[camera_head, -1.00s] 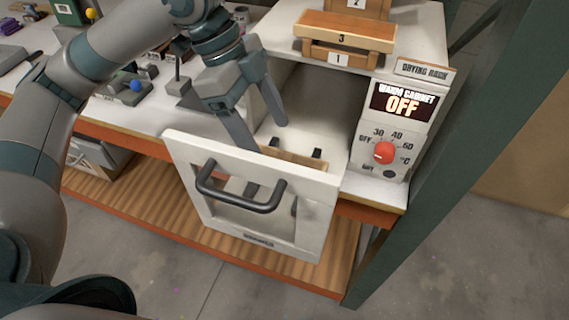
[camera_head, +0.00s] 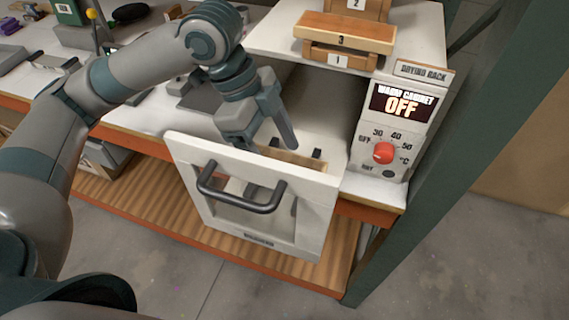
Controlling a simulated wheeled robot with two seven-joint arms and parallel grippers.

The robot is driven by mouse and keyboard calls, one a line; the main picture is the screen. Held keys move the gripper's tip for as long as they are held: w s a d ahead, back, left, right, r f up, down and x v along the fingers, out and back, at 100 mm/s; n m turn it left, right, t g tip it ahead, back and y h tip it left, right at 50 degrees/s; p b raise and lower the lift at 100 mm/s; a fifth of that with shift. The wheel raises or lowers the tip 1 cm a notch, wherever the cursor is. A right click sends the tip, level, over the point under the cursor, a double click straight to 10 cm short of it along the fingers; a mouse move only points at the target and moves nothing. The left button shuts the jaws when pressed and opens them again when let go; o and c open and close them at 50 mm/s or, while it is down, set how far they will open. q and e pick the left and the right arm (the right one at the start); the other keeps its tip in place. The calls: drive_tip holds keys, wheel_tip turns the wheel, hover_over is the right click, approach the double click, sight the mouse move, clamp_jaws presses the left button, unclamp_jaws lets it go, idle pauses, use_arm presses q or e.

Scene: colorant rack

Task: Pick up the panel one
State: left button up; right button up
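A wooden panel tagged 1 (camera_head: 340,61) lies on top of the white cabinet, below and partly covered by a wooden panel tagged 3 (camera_head: 345,38). Another wooden piece tagged 2 (camera_head: 356,4) is behind, cut off by the top edge. My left gripper (camera_head: 270,147) points down into the cabinet's opening, just behind the lowered front with the black handle (camera_head: 242,201). Its fingers look apart; one fingertip is partly hidden behind that front. A wooden piece (camera_head: 297,157) lies inside, close to the right finger; I cannot see a tag on it. My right gripper is not in view.
The control face with the OFF display (camera_head: 403,104) and red knob (camera_head: 383,152) stands right of the opening. A dark green post (camera_head: 440,140) rises farther right. Tools clutter the white bench at left. A wooden shelf (camera_head: 150,215) lies below.

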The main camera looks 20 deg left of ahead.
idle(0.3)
use_arm(q)
drive_tip(key=c, duration=1.2)
drive_tip(key=shift+r, duration=0.2)
wheel_tip(320, 180, up, 10)
drive_tip(key=shift+f, duration=0.15)
